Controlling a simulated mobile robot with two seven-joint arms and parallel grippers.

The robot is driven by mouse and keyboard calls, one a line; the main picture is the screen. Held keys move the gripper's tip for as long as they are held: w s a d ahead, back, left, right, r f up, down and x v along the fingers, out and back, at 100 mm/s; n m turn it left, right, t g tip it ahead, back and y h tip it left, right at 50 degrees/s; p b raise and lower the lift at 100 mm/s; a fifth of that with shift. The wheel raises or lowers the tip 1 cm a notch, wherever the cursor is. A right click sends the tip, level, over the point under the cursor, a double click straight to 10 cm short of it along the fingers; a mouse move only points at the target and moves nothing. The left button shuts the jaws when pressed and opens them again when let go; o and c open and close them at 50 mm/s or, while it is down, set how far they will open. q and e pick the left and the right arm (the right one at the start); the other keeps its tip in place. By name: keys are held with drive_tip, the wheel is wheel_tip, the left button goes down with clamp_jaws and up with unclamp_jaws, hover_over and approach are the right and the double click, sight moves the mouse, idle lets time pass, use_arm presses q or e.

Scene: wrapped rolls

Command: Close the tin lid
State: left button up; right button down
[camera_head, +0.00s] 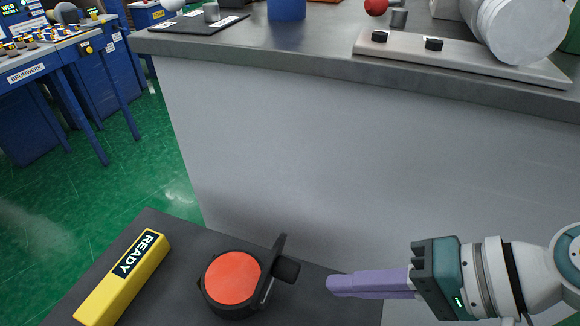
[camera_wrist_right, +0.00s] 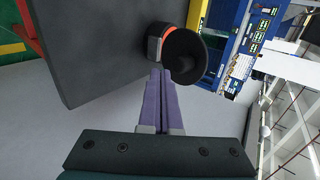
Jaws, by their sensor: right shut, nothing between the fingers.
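A round black tin (camera_head: 213,301) with an orange-red top face inside its rim (camera_head: 233,278) sits on a dark surface at the lower middle of the head view. Its black lid (camera_head: 279,243) stands open, roughly upright, on the tin's right side, seen nearly edge-on. A dark block (camera_head: 287,270) sticks out to the right from the lid. In the right wrist view the lid shows as a dark disc (camera_wrist_right: 187,57) just past my fingertips. My right gripper (camera_head: 332,284) has purple fingers, shut and empty, right of the lid and apart from it. My left gripper is not in view.
A yellow bar marked READY (camera_head: 120,280) lies left of the tin on the dark surface. A large grey counter (camera_head: 330,150) stands behind, carrying a white roll (camera_head: 522,30) on a tray (camera_head: 470,62). Blue workbenches are at the far left. Green floor is free between.

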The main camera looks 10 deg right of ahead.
sight(281, 275)
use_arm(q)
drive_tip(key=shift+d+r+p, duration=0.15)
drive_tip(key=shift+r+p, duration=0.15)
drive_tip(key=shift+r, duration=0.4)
use_arm(e)
drive_tip(key=shift+w+a+r, duration=0.2)
drive_tip(key=shift+w+a, duration=0.3)
drive_tip(key=shift+a, duration=0.15)
drive_tip(key=shift+w+a+r, duration=0.2)
drive_tip(key=shift+w+a, duration=0.25)
drive_tip(key=shift+a, duration=0.15)
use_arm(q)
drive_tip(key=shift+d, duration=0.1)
